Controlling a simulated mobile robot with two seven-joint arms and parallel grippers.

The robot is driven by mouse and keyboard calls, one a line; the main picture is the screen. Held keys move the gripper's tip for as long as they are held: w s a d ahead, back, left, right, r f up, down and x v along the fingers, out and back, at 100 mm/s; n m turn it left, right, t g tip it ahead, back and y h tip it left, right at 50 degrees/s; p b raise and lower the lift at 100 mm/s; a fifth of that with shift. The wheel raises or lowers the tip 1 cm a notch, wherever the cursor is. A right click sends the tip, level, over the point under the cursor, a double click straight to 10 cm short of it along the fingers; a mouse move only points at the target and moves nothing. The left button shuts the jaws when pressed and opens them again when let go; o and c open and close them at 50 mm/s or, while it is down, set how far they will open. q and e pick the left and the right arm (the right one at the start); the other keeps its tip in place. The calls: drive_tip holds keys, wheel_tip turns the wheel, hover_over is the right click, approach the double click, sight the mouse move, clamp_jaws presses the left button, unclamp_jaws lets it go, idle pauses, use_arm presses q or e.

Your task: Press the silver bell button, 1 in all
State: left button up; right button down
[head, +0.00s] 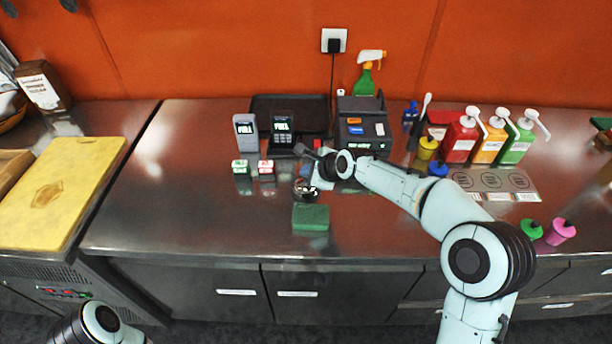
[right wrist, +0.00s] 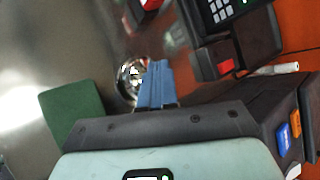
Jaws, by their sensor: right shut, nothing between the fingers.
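The silver bell (head: 304,190) is a small shiny dome on the steel counter, just behind a green block. It also shows in the right wrist view (right wrist: 128,84), where my fingers cover its right side. My right gripper (head: 312,180) is shut and empty, close above the bell. In the right wrist view its blue fingers (right wrist: 158,68) are together over the bell's edge. I cannot tell whether they touch it. My left gripper is out of view; only part of my left arm shows at the bottom left.
A green block (head: 311,217) lies in front of the bell. A dark register (head: 364,125) and card terminals (head: 283,132) stand behind. Red, orange and green pump bottles (head: 463,138) are to the right. A yellow board (head: 60,190) lies left. The front left counter is clear.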

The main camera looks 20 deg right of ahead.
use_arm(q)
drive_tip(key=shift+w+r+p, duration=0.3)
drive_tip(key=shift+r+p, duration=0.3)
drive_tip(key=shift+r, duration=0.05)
use_arm(e)
drive_tip(key=shift+r, duration=0.85)
drive_tip(key=shift+r, duration=0.1)
drive_tip(key=shift+r, duration=0.3)
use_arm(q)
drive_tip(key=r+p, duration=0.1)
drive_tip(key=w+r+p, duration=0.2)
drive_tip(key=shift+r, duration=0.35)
use_arm(e)
wheel_tip(320, 180, up, 4)
drive_tip(key=shift+r, duration=0.1)
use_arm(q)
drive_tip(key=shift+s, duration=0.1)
